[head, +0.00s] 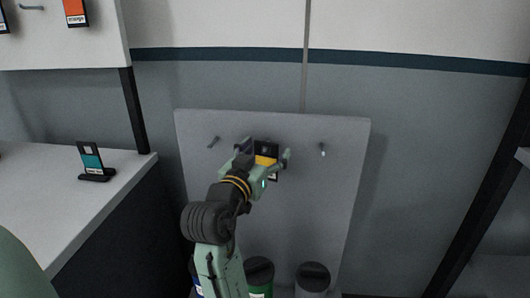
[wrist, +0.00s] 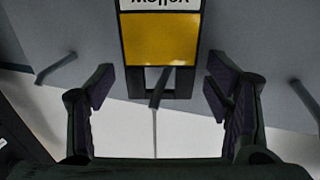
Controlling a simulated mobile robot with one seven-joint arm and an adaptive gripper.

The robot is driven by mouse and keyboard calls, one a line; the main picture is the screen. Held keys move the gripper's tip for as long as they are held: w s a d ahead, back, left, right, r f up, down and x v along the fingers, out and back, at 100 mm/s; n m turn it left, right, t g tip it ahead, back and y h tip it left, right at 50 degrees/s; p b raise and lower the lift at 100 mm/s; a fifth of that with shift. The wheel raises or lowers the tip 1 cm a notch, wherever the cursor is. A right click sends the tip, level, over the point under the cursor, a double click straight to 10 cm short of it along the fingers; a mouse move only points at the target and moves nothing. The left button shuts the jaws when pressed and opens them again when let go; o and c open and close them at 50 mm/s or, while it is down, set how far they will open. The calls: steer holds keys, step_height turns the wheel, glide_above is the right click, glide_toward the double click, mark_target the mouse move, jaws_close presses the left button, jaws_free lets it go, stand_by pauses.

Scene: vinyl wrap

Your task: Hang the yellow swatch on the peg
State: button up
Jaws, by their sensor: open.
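The yellow swatch (wrist: 160,40) is a dark-framed card with a yellow panel and a white label that reads upside down in the wrist view. It is against the grey board, and the middle peg (wrist: 158,88) shows through the slot at its end. In the head view the swatch (head: 266,147) is partly hidden by my gripper (head: 264,156). My gripper is open, with its fingers (wrist: 160,92) on either side of the swatch's slotted end. Gaps show between both fingers and the card, and nothing is held.
The grey board (head: 300,200) has bare pegs at left (head: 213,142) and right (head: 322,150). Lidded cylinders (head: 312,275) stand below it. A white counter (head: 60,190) at left carries a teal swatch on a stand (head: 91,160). An orange swatch (head: 76,12) hangs at upper left.

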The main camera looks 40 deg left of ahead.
steer(key=v, duration=1.2)
